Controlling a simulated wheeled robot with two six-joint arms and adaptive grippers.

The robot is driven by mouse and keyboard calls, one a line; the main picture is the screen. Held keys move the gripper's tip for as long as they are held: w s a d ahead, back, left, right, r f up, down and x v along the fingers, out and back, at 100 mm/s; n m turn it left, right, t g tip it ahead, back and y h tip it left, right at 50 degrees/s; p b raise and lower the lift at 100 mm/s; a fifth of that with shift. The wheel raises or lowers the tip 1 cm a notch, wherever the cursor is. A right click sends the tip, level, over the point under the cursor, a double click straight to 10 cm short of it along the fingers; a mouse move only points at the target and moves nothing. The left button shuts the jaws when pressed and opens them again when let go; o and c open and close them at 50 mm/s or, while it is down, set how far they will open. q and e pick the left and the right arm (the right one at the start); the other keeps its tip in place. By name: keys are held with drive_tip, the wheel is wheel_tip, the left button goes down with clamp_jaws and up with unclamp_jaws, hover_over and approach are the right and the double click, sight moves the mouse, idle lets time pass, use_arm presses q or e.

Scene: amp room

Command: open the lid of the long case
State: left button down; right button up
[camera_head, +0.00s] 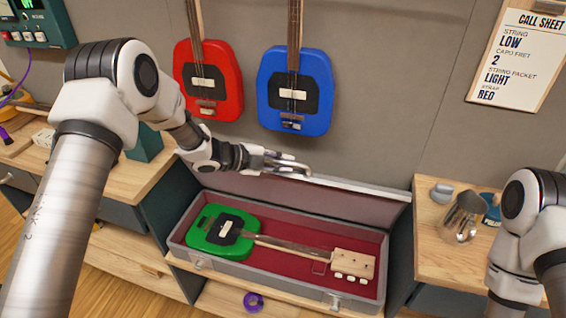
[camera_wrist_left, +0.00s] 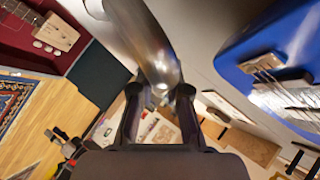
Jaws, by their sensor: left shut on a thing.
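The long case (camera_head: 205,268) lies on a wooden shelf, grey outside and red inside. Its lid (camera_head: 350,193) stands raised at the back, tilted up near the wall. A green guitar (camera_head: 222,232) lies in the case. My left gripper (camera_head: 290,167) is at the upper edge of the lid. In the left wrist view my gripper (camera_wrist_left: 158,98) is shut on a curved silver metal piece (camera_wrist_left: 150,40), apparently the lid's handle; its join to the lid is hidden. Part of my right arm shows at the lower right, but its gripper is not visible.
A red guitar (camera_head: 229,75) and a blue guitar (camera_head: 312,68) hang on the wall above the lid. A purple roll (camera_head: 253,302) lies below the case.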

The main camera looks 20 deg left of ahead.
use_arm(q)
drive_tip(key=c, duration=1.1)
unclamp_jaws()
drive_tip(key=shift+c, duration=0.2)
drive_tip(key=v, duration=1.2)
drive_tip(key=shift+r, duration=0.1)
